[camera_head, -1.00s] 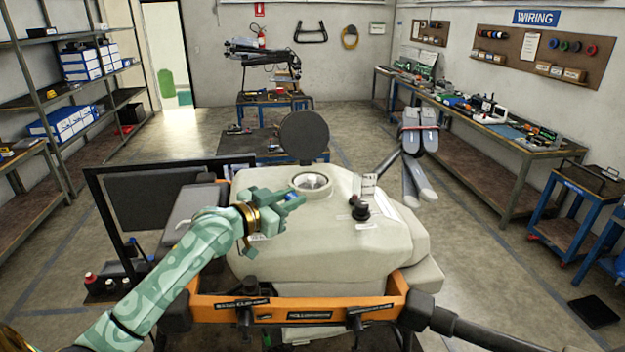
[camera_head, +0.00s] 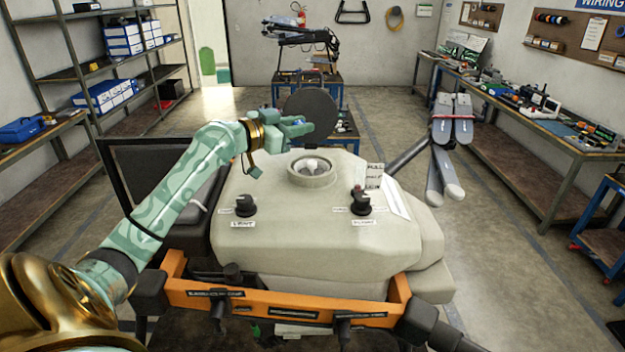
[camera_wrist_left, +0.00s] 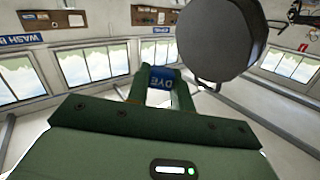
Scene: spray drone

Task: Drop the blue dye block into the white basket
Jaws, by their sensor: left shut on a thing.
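My left gripper (camera_head: 294,128) is shut on the blue dye block (camera_wrist_left: 163,78), which has DYE printed on it and shows between the fingers in the left wrist view. In the head view the gripper is up in front of the round dark lid, above and slightly left of the tank opening. The white basket (camera_head: 311,166) sits in that round opening on top of the pale tank; its inside shows only partly. My right gripper is not in view.
The open dark lid (camera_head: 311,113) stands behind the opening and also looms close in the left wrist view (camera_wrist_left: 222,40). Two black knobs (camera_head: 245,205) (camera_head: 361,203) rise from the pale tank (camera_head: 290,235). An orange frame (camera_head: 290,305) runs along the front.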

